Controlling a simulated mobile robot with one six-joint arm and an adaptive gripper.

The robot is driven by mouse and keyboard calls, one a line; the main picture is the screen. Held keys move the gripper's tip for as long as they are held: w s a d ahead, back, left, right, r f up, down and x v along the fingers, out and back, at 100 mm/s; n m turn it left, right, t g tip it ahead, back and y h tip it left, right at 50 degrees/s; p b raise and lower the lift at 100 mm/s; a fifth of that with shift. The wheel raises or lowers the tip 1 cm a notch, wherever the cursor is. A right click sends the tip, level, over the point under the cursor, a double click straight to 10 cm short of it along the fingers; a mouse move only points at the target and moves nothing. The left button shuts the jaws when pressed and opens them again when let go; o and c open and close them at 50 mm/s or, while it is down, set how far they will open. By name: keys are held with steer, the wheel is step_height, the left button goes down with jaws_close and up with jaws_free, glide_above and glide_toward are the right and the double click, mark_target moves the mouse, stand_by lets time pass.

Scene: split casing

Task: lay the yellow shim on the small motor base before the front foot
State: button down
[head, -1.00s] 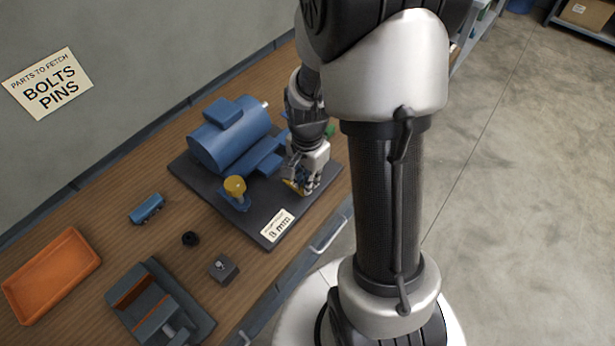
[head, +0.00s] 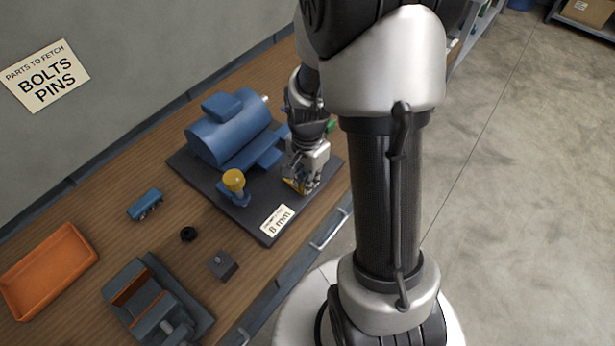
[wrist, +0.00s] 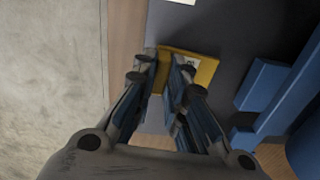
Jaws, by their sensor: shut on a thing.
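The yellow shim (wrist: 203,72) is a flat plate with a small pale label, held between the fingertips of my gripper (wrist: 162,72) in the wrist view. In the head view my gripper (head: 302,178) hangs low over the right front part of the dark base plate (head: 255,217), and only a bit of yellow shows there. The big blue motor (head: 228,138) lies on the plate, behind and left of my gripper. I cannot tell whether the shim touches the plate. The front foot is not clearly told apart; my gripper hides part of that area.
A yellow-topped blue part (head: 234,183) stands left of my gripper, and an "8 mm" card (head: 279,221) lies on the plate. A blue block (head: 145,204), black ring (head: 188,234), grey block (head: 223,265), vise (head: 150,300) and orange tray (head: 50,270) are further left.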

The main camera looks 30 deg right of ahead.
steer(key=shift+f+b, duration=0.3)
steer(key=shift+f, duration=0.1)
stand_by(0.4)
steer(key=c, duration=1.5)
jaws_free()
steer(key=shift+c, duration=0.2)
steer(key=shift+r+p, duration=3.3)
steer(key=shift+r, duration=0.75)
